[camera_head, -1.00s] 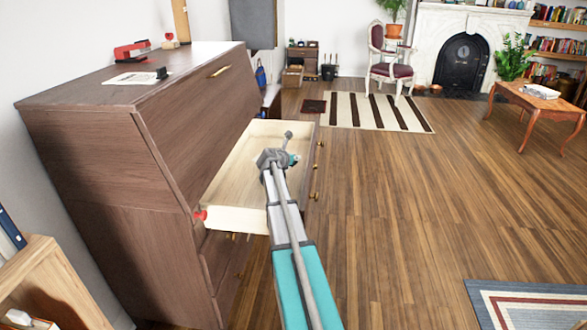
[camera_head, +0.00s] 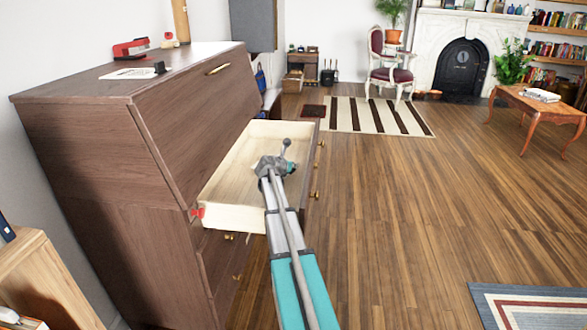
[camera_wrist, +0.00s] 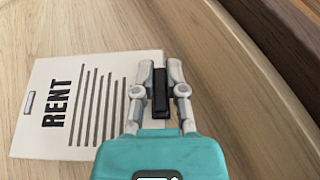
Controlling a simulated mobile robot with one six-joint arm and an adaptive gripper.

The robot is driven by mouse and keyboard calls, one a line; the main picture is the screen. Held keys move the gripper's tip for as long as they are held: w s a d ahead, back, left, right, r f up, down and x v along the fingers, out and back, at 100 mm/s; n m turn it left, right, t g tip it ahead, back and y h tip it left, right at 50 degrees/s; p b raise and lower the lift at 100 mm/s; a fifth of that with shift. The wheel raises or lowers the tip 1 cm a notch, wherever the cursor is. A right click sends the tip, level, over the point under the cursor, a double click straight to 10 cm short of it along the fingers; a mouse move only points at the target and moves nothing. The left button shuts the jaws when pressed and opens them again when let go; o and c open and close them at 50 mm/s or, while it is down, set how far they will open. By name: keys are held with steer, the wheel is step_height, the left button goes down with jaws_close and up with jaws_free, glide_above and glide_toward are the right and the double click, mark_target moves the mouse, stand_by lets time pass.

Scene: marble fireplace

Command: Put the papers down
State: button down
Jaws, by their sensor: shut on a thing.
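In the wrist view, a white paper sheet (camera_wrist: 75,110) marked "RENT" with dark lines lies over pale wood, to the left of my gripper (camera_wrist: 161,85). My gripper is shut on a black clip-like piece (camera_wrist: 159,95) at the sheet's right edge. In the head view, my gripper (camera_head: 280,160) is over the open drawer (camera_head: 228,185) of the brown cabinet. The sheet cannot be made out there. I cannot tell whether the sheet touches the drawer floor.
The cabinet (camera_head: 90,140) has another white sheet (camera_head: 125,74) with a black piece (camera_head: 159,67) on its top, near a red stapler (camera_head: 131,48). A wooden table (camera_head: 510,98) stands far right. The wooden floor (camera_head: 400,200) right of the drawer is clear.

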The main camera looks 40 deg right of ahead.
steer(key=shift+f+b, duration=0.6)
stand_by(0.3)
steer(key=c, duration=0.7)
jaws_free()
steer(key=shift+r, duration=0.1)
steer(key=shift+r+p, duration=0.65)
steer(key=shift+p, duration=0.1)
steer(key=p+v, duration=0.4)
steer(key=v, duration=0.8)
